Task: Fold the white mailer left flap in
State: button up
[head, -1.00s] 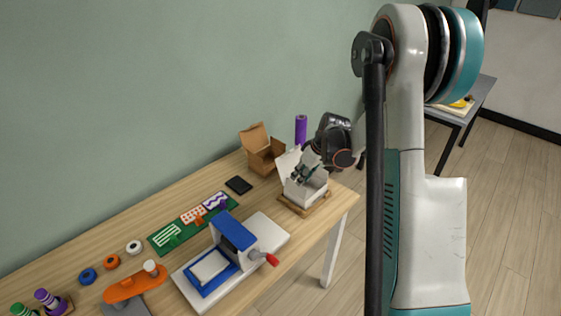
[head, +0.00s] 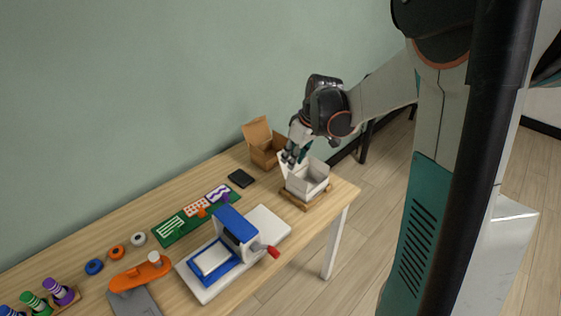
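The white mailer (head: 309,186) is an open box on a wooden base (head: 308,200) near the table's right end. A white flap (head: 284,164) stands up at its left side, partly hidden behind my gripper. My gripper (head: 290,158) is above the mailer's left side, at the upper part of that flap. I cannot tell whether it touches the flap. The fingers are small and dark here, and their opening is unclear.
An open brown box (head: 265,148) stands behind the mailer. A black flat item (head: 241,178) lies to the left. A blue and white press with a red handle (head: 235,240) stands in front. A green board (head: 190,218) lies further left.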

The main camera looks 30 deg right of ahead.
jog(key=s+a+r, duration=0.3)
jog(key=s+a, duration=0.1)
jog(key=a, duration=0.1)
jog(key=shift+a+r+h, duration=0.25)
jog(key=shift+a+h, duration=0.05)
jog(key=shift+a, duration=0.05)
